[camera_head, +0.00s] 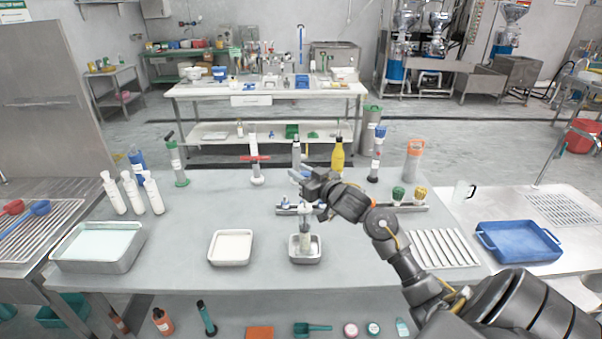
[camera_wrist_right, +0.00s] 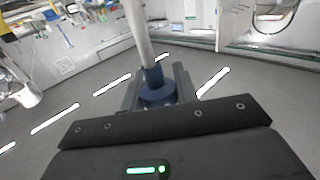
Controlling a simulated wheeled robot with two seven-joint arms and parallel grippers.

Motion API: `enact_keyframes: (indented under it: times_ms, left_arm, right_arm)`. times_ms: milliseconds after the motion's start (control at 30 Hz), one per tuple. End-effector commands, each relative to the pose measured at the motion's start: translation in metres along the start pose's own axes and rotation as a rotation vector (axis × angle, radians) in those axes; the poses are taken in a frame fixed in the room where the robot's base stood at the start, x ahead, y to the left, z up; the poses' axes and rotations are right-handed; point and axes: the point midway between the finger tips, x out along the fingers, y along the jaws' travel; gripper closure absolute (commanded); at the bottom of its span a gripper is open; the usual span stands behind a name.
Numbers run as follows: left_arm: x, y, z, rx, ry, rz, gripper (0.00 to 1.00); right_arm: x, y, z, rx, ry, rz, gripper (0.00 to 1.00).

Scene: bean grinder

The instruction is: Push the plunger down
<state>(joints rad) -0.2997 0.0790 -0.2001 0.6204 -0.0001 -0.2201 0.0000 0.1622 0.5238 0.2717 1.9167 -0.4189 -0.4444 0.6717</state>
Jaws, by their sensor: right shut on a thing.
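A pale upright cylinder (camera_head: 305,240) stands in a small metal tray (camera_head: 293,258) on the grey table, below my right gripper. My right gripper (camera_head: 300,177) is above this cylinder at the middle of the table. In the right wrist view my right gripper is shut on a blue part (camera_wrist_right: 154,85) with a grey rod (camera_wrist_right: 138,30) running from it, probably the plunger. In the head view the arm and gripper hide much of the held part, so I cannot tell how far down the plunger sits. My left gripper is not in view.
A white-filled tray (camera_head: 231,233) lies left of the small tray, and a larger tray (camera_head: 63,262) stands at the far left. Several white bottles (camera_head: 131,192) stand behind it. A ribbed tray (camera_head: 463,254) and a blue tray (camera_head: 483,231) lie to the right.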

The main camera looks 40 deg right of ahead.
Motion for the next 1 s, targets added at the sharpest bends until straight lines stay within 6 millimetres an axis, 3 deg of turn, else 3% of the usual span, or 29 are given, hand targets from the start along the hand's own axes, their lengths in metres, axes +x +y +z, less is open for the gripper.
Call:
enact_keyframes:
  times_ms: [167,400,500,900,933,1000]
  left_arm:
    - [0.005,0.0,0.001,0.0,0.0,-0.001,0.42]
    - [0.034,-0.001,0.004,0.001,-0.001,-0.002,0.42]
    - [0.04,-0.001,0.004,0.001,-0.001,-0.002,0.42]
    - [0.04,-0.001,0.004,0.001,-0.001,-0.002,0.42]
    - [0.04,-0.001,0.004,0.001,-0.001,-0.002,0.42]
    - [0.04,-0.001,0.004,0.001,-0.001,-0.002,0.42]
  right_arm:
    - [0.0,0.0,0.009,0.001,-0.002,-0.001,1.0]
    - [0.0,-0.001,0.067,0.003,-0.009,-0.003,1.0]
    - [0.0,-0.001,0.081,0.003,-0.006,-0.001,1.0]
    - [0.0,-0.001,0.089,0.002,-0.009,-0.003,1.0]
    - [0.0,-0.001,0.089,0.002,-0.009,-0.003,0.68]
    - [0.0,-0.001,0.089,0.002,-0.008,-0.002,0.59]
